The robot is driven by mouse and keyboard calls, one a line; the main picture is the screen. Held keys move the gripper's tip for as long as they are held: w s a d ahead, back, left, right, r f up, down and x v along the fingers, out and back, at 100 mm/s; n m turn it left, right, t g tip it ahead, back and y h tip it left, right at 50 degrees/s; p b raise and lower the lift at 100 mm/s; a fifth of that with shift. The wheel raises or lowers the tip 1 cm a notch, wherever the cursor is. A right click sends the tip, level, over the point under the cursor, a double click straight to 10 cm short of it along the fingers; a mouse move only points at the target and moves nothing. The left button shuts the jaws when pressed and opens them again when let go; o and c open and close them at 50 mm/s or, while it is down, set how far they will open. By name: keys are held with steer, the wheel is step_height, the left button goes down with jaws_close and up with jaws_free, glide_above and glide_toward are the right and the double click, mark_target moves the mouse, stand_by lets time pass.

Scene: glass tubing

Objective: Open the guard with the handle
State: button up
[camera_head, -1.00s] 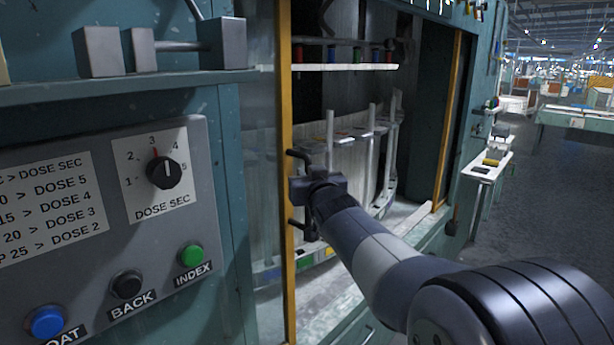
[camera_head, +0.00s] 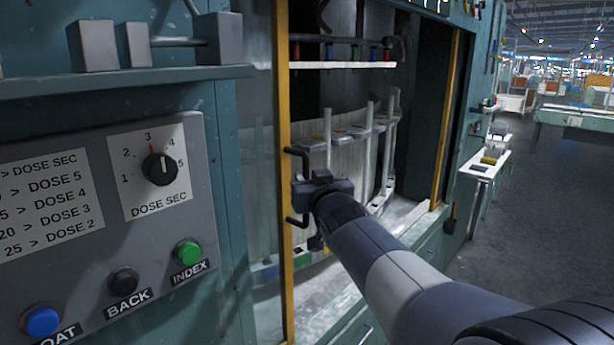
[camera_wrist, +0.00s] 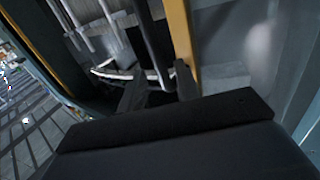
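The guard is a see-through pane with a yellow upright edge (camera_head: 284,120), left of the cabinet's opening in the head view. Its yellow edge also shows in the wrist view (camera_wrist: 181,35). The black bar handle (camera_head: 297,151) stands upright by this edge; its upper and lower ends show, and my gripper hides its middle. My gripper (camera_head: 302,190) is at mid-height on the handle. In the wrist view, the two fingers of my gripper (camera_wrist: 160,88) lie either side of the dark handle bar (camera_wrist: 150,40), with narrow gaps seeming to show. Finger contact is unclear.
The cabinet opening right of the guard edge is uncovered, up to another yellow post (camera_head: 447,120). Inside are a white shelf (camera_head: 345,65) and pale upright rods (camera_head: 370,135). A control panel (camera_head: 90,240) with knob and buttons is at left. Floor (camera_head: 530,220) is free at right.

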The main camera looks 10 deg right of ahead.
mark_target(308, 174)
steer(key=s, duration=0.6)
steer(key=shift+s+d, duration=0.15)
steer(key=shift+s, duration=0.2)
steer(key=w, duration=1.1)
steer(key=shift+a+p, duration=0.25)
steer(key=shift+p, duration=0.05)
steer(key=shift+d, duration=0.2)
steer(key=shift+f, duration=0.1)
